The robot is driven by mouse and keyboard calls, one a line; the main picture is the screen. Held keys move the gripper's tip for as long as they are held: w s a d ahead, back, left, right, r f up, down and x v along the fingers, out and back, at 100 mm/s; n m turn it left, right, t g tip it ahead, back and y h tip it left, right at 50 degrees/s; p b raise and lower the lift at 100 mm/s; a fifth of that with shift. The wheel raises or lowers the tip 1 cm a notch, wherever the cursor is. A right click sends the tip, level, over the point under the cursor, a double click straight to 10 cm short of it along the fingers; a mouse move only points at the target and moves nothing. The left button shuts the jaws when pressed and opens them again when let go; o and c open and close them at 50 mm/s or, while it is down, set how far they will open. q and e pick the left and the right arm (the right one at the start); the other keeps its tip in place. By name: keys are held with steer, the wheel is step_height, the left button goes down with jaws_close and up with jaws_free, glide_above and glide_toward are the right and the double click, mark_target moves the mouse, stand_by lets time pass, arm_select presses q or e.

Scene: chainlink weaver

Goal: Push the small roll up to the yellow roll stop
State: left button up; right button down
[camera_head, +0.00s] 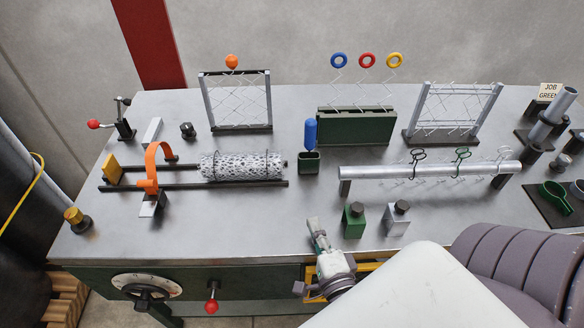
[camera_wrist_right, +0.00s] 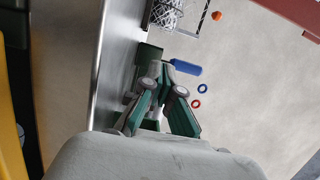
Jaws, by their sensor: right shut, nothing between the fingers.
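The small roll (camera_head: 240,165), a speckled black-and-white mesh cylinder with thin dark hoops, lies across the right part of two dark rails. The yellow roll stop (camera_head: 112,169) is a block at the left end of these rails. A gap separates it from the roll, and an orange band (camera_head: 152,168) arches over the rails between them. My right gripper (camera_head: 316,228) is shut and empty, near the bench's front edge, below and right of the roll and apart from it. Its fingers also show in the right wrist view (camera_wrist_right: 160,85). My left gripper is not in view.
A blue-topped item (camera_head: 310,134) in a green holder stands right of the roll. The bench between the rails and the front edge is mostly clear.

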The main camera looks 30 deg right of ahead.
steer(key=p+x, duration=0.3)
steer(key=x, duration=1.3)
steer(key=shift+d, duration=0.1)
steer(key=shift+w+d+p, duration=0.2)
steer(key=shift+w+p, duration=0.15)
steer(key=shift+w, duration=0.25)
steer(key=shift+w+f, duration=0.1)
steer(key=shift+w, duration=0.05)
